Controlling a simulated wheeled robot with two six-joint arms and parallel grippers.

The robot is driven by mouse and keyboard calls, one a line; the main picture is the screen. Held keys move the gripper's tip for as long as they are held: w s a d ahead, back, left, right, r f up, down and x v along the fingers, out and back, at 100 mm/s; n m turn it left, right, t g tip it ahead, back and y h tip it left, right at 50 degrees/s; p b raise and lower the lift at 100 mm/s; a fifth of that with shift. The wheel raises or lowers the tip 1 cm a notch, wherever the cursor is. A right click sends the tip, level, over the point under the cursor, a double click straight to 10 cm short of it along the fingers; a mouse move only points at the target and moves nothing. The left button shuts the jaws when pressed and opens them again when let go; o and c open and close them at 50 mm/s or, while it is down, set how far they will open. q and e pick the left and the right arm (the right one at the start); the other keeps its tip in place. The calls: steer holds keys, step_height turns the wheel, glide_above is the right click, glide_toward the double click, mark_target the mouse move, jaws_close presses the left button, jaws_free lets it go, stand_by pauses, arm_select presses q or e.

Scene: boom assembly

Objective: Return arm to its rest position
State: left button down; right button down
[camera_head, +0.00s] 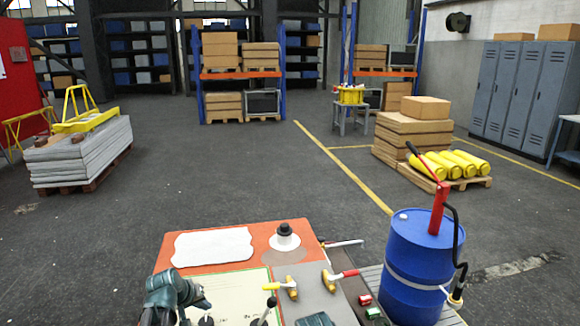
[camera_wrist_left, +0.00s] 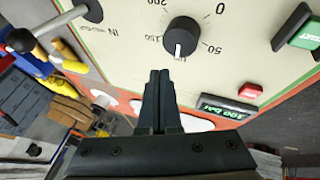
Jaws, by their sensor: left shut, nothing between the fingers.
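My left gripper (camera_wrist_left: 160,76) is shut and empty in the left wrist view. Its black fingers lie together in front of a cream control panel (camera_wrist_left: 130,20). A black dial knob (camera_wrist_left: 183,36) with a number scale is just beyond the fingertips, apart from them as far as I can tell. A green digital display (camera_wrist_left: 228,108) reads about 100 bar, beside a red button (camera_wrist_left: 249,90). A green switch (camera_wrist_left: 306,36) is at the right. In the head view, my teal left arm is low over the panel (camera_head: 236,290). Only a teal bit of my right arm shows at the bottom edge.
A blue drum (camera_head: 415,262) with a red hand pump (camera_head: 438,208) stands at the right. An orange bench top (camera_head: 180,254) carries a white pad (camera_head: 213,246) and a black-and-white knob piece (camera_head: 285,236).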

arm_select(q)
steer(key=s+d+r+m+g+y+p, duration=0.2)
steer(key=s+d+m+g, duration=0.4)
steer(key=s+d, duration=1.5)
steer(key=s+m+y+p, duration=0.1)
steer(key=m+p, duration=0.1)
steer(key=shift+s+r+y+p, duration=0.15)
steer(key=shift+s+y+p, duration=0.15)
steer(key=shift+p, duration=0.05)
